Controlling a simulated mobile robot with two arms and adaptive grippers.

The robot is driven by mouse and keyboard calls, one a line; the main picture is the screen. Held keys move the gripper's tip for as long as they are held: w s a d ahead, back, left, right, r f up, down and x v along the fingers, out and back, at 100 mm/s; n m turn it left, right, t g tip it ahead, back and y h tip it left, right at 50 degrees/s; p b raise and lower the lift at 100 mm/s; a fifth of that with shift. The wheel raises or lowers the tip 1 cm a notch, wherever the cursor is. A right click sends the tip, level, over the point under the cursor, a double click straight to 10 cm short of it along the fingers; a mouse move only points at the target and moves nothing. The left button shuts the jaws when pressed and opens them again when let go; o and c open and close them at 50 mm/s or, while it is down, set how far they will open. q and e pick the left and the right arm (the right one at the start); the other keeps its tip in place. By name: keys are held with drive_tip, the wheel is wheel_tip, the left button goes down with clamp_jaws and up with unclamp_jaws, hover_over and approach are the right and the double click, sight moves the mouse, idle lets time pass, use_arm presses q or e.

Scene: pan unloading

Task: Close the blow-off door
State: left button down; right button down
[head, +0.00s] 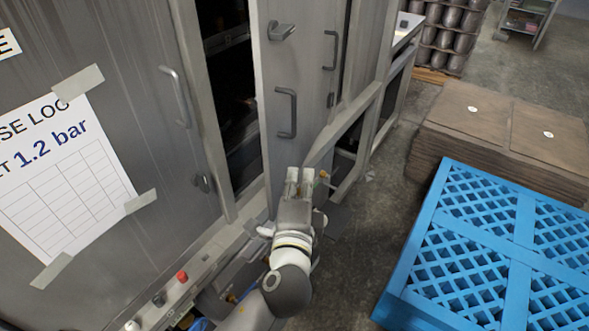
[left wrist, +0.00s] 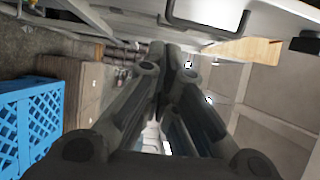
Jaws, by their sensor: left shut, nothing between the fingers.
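The blow-off door looks to be the grey metal door (head: 268,145) that stands open beside a tall dark opening (head: 230,110) in the cabinet. It carries a dark bar handle (head: 287,112) and a latch (head: 281,31) higher up. My left gripper (head: 299,177) is shut and empty, below the bar handle and near the door's lower part. In the left wrist view its fingers (left wrist: 172,55) meet in front of a pale panel with a handle-like frame (left wrist: 205,14). Whether the gripper touches the door cannot be told. My right gripper is out of view.
A grey cabinet front with a taped log sheet (head: 60,170) fills the left. A red button (head: 182,276) sits on the ledge below. A blue pallet (head: 525,218) and stacked brown sheets (head: 490,125) stand at right. Bare floor (head: 365,230) lies between.

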use_arm(q)
drive_tip(key=w+a+p, duration=0.2)
drive_tip(key=w+p, duration=0.1)
drive_tip(key=w, duration=0.7)
drive_tip(key=shift+a, duration=0.3)
drive_tip(key=w+a, duration=0.3)
drive_tip(key=a, duration=0.4)
drive_tip(key=shift+p, duration=0.4)
drive_tip(key=shift+d, duration=0.15)
drive_tip(key=shift+f, duration=0.1)
